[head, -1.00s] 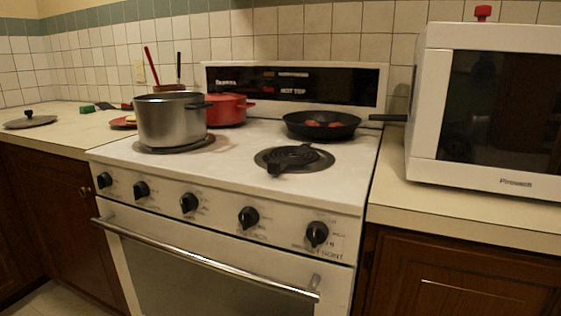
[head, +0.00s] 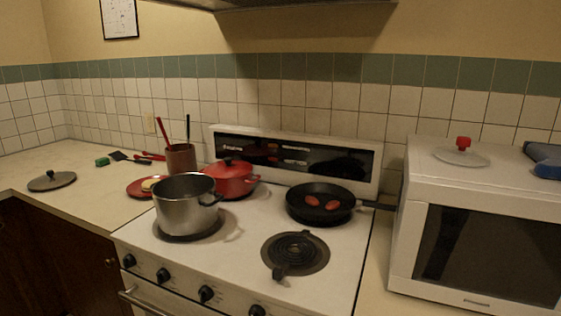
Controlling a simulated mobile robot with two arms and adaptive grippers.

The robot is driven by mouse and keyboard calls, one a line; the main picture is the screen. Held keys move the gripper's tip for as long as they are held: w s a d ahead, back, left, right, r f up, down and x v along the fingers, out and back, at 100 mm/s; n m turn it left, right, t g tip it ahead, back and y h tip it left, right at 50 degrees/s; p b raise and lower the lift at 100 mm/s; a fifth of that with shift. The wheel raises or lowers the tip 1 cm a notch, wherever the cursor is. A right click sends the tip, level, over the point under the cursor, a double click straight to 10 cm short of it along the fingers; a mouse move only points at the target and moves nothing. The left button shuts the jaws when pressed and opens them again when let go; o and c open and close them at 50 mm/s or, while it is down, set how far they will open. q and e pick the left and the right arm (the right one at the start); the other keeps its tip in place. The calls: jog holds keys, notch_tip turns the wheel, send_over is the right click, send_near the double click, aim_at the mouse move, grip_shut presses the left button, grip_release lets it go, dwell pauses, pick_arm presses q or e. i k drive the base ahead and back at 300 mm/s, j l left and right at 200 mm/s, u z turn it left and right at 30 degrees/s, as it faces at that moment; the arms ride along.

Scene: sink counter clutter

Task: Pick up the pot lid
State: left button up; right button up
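A flat grey lid with a dark knob (head: 52,180) lies on the left counter near its front edge. A clear lid with a red knob (head: 461,151) lies on top of the microwave at the right. An open silver pot (head: 185,208) stands on the front left burner. A red pot (head: 233,180) with a red lid on it stands behind the silver pot. Neither of my grippers is in view.
A black pan (head: 320,203) with red pieces in it sits at the back right of the stove (head: 240,256). A utensil holder (head: 181,160), a red plate (head: 141,190) and several utensils are on the left counter.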

aim_at(51, 180)
jog(key=u, duration=1.4)
jog(key=z, duration=0.35)
jog(key=i+j+z, duration=0.6)
jog(key=j+z, duration=0.15)
